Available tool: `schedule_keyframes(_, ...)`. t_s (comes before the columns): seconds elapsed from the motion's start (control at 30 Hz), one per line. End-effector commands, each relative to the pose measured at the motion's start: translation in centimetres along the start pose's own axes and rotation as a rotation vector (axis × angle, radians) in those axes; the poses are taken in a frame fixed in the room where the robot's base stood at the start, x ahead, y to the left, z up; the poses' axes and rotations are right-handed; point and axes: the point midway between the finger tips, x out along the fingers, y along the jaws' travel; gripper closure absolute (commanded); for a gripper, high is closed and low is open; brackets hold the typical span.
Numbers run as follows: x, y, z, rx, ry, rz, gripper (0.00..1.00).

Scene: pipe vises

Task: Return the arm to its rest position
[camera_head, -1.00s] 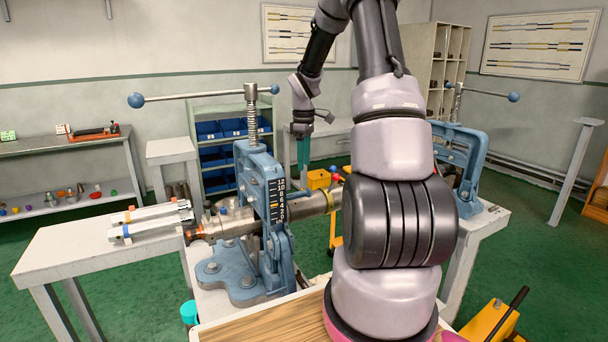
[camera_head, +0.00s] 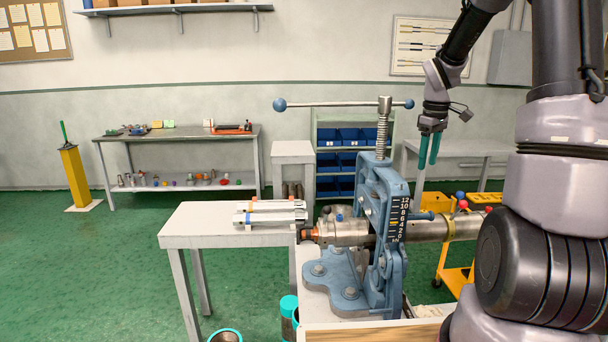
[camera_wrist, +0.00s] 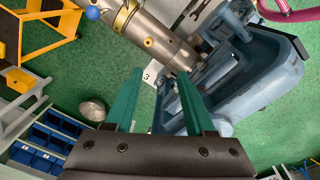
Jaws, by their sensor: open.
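My gripper (camera_head: 429,150) hangs at the end of my raised arm in the head view, above and to the right of the blue pipe vise (camera_head: 385,235). Its two teal fingers point down and are apart, with nothing between them. In the wrist view, the open fingers (camera_wrist: 158,90) show over the green floor, with the blue vise (camera_wrist: 262,75) to the right. The steel pipe (camera_head: 345,232) lies through the vise, apart from the gripper. It also shows in the wrist view (camera_wrist: 150,38).
A white table (camera_head: 195,228) with metal parts on it stands left of the vise. Blue bins (camera_head: 350,162) stand behind. A yellow cart (camera_head: 455,262) is right of the vise. Open green floor (camera_head: 80,270) lies to the left.

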Motion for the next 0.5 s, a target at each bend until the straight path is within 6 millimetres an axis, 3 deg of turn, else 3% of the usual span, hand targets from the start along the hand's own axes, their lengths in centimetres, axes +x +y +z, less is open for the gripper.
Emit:
schedule_keyframes(0.03,-2.0,-1.2,0.2,0.041,0.022,0.023,0.45)
schedule_keyframes(0.2,-7.0,-5.1,1.5,0.207,0.099,0.062,0.45)
schedule_keyframes(0.5,-13.6,-12.2,5.0,0.5,0.276,0.066,0.45)
